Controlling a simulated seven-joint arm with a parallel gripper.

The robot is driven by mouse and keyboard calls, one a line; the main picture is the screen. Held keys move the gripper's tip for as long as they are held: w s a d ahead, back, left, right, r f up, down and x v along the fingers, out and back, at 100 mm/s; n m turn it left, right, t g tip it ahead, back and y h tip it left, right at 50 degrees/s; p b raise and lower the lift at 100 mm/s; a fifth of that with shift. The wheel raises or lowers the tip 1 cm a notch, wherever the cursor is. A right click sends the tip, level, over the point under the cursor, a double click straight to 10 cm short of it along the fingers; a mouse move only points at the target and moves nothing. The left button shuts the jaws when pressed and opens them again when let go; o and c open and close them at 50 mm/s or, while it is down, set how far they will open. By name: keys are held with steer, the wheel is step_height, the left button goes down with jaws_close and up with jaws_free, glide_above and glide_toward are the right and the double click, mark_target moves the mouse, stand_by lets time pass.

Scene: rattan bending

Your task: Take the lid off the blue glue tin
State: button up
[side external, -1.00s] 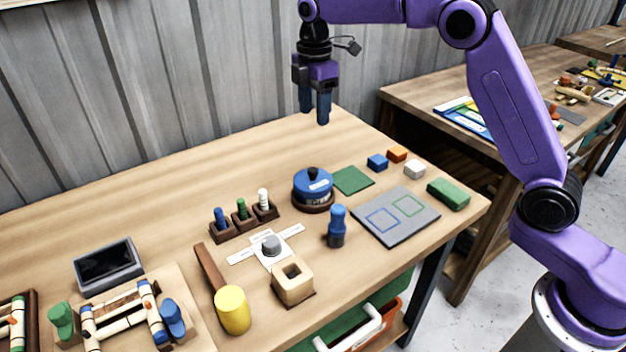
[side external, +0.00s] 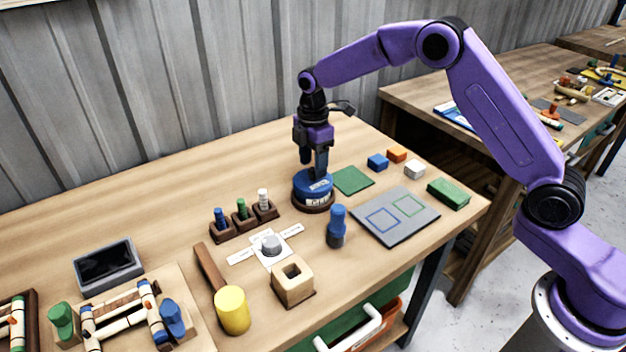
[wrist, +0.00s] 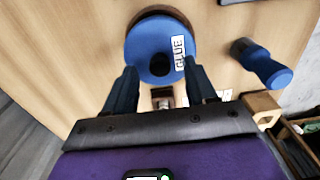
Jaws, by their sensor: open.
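The blue glue tin (side external: 318,203) stands in a dark brown round base in the middle of the table. Its blue lid (side external: 326,186) is on it, and a GLUE label shows in the wrist view. My gripper (side external: 313,168) is directly above the lid, pointing down with open fingers. In the wrist view, the lid (wrist: 145,48) lies ahead of the fingertips, and its dark knob (wrist: 159,66) shows between the two fingers.
A green mat (side external: 353,181) lies just right of the tin. A blue-handled stamp-like tool (side external: 337,222) stands in front. A rack of small pegs (side external: 242,212) is to the left. A grey board (side external: 395,217) and several small blocks are at right. The back of the table is clear.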

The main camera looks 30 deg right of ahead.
mark_target(313, 177)
steer(key=shift+f, duration=1.25)
jaws_close()
steer(key=shift+r, duration=0.15)
